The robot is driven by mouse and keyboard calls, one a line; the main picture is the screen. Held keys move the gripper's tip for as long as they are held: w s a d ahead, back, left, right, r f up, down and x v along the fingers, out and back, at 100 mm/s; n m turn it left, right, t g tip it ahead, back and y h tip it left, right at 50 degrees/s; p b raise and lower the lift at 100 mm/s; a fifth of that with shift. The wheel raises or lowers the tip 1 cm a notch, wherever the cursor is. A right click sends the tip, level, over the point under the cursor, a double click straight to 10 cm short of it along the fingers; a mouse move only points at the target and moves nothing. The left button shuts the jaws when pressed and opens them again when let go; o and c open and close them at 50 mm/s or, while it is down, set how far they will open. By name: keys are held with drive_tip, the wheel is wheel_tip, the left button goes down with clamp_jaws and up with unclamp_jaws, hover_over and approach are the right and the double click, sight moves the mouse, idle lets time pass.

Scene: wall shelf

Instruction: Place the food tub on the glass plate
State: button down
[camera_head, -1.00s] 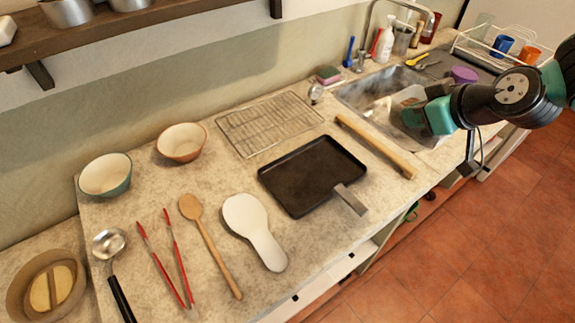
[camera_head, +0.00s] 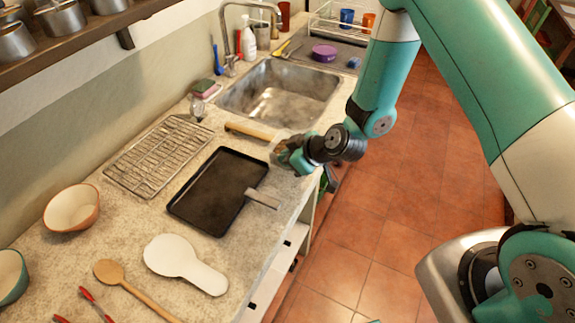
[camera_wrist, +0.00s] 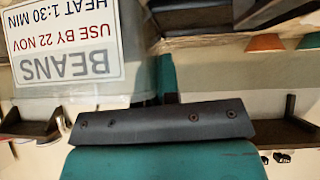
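The food tub (camera_wrist: 62,45) fills the upper left of the wrist view. Its white label reads BEANS, HEAT 1:30 MIN, USE BY 22 NOV, and appears upside down there. My gripper (camera_head: 285,153) is at the counter's front edge, right of the black tray, and appears shut on the tub. In the head view the tub is small and mostly hidden by my gripper. One teal finger with a dark pad shows low in the wrist view. I cannot make out a glass plate in either view.
The black tray (camera_head: 205,200), wire rack (camera_head: 157,155), rolling pin (camera_head: 249,130), white spoon rest (camera_head: 183,262) and wooden spoon (camera_head: 110,272) lie on the counter. The sink (camera_head: 315,72) is behind my gripper. A wall shelf (camera_head: 75,45) holds pots at upper left.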

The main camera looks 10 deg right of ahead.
drive_tip(key=shift+f+p, duration=0.4)
drive_tip(key=shift+f, duration=1.65)
drive_tip(key=shift+f, duration=0.15)
drive_tip(key=c, duration=1.3)
unclamp_jaws()
drive_tip(key=shift+c, duration=0.2)
